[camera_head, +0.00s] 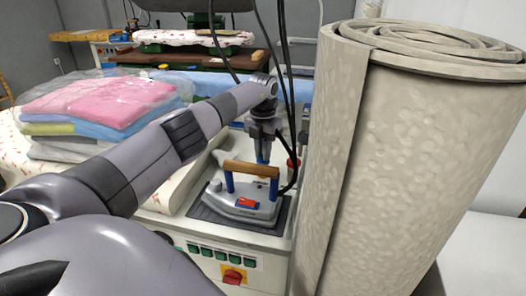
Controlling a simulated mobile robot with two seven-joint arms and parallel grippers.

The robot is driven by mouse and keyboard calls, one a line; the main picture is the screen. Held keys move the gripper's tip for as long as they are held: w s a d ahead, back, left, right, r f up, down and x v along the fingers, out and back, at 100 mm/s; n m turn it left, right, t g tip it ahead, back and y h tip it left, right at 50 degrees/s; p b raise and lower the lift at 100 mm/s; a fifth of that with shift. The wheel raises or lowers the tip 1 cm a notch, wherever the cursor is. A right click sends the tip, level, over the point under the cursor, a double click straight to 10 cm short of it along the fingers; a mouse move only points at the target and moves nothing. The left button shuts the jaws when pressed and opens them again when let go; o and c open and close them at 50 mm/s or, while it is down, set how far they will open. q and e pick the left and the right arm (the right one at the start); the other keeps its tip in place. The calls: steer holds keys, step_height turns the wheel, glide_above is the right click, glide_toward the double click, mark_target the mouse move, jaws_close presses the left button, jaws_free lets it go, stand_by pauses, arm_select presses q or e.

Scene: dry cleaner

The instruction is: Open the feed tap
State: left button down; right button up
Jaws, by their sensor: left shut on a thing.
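My left arm reaches in from the left, and my left gripper (263,149) points down just behind the wooden handle of the iron. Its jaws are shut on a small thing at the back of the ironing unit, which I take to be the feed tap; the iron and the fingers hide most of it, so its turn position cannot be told. The iron (247,204), grey with a wooden handle and blue posts, rests on a dark pad in front of the gripper. My right gripper is not in view.
A tall rolled carpet (410,150) stands close on the right. Bagged folded laundry (100,103) lies at left. Dark cables hang beside the gripper. A small red item (293,166) is right of it. The unit's front panel has a red-and-yellow switch (233,276).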

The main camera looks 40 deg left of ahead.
arm_select(q)
steer(key=m, duration=0.7)
steer(key=shift+w+b, duration=0.1)
steer(key=shift+b, duration=0.2)
steer(key=m, duration=0.4)
steer(key=shift+r, duration=0.1)
steer(key=shift+m, duration=1.6)
steer(key=c, duration=1.1)
jaws_free()
steer(key=shift+r+b, duration=0.45)
steer(key=shift+r, duration=3.1)
